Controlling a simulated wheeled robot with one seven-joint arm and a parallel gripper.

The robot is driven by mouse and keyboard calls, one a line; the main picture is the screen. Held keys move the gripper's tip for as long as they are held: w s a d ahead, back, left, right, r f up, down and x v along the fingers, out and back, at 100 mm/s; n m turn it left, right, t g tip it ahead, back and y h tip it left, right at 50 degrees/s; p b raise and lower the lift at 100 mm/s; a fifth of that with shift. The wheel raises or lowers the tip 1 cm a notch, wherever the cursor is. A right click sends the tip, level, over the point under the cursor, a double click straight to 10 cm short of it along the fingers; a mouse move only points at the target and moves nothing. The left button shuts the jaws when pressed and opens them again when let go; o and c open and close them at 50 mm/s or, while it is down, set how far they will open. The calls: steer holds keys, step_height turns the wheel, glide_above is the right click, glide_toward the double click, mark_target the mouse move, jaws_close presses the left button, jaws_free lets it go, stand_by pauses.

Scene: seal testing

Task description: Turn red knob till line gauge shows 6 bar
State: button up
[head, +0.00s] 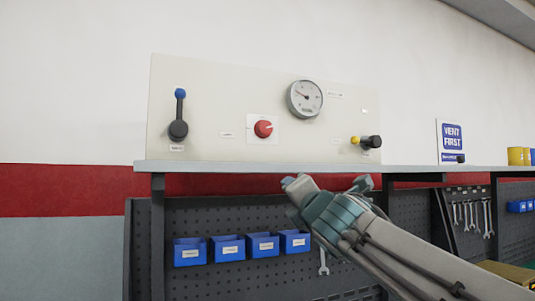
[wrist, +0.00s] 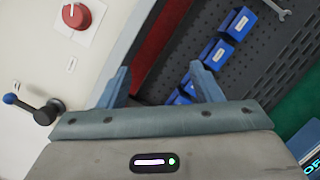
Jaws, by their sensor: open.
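The red knob (head: 263,128) sits on a white plate on the cream panel (head: 210,90), left of centre. It also shows at the upper left of the wrist view (wrist: 75,15). A round gauge (head: 305,98) is above and right of it; its needle shows, but the numbers are too small to read. My gripper (head: 328,182) is below the shelf edge, lower right of the knob and apart from it. In the wrist view its two fingers (wrist: 160,85) are spread with nothing between them.
A black lever with a blue ball (head: 180,94) is left of the knob. A black valve with a yellow end (head: 367,141) is at the right. A shelf (head: 240,166) juts out under the panel. Blue bins (head: 225,248) hang below. A "VENT FIRST" sign (head: 452,136) stands further right.

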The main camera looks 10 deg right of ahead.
step_height(320, 180, up, 11)
steer(key=s+a+n+t+y, duration=0.1)
steer(key=a+n+t+y, duration=0.15)
steer(key=n, duration=0.65)
steer(key=y+p, duration=0.1)
steer(key=p, duration=0.6)
glide_toward(266, 128)
steer(key=shift+t, duration=0.25)
steer(key=x, duration=0.7)
steer(key=shift+w, duration=0.1)
steer(key=shift+w+r+p, duration=0.15)
steer(key=shift+w+p, duration=0.25)
steer(key=shift+w, duration=0.2)
steer(key=c, duration=1)
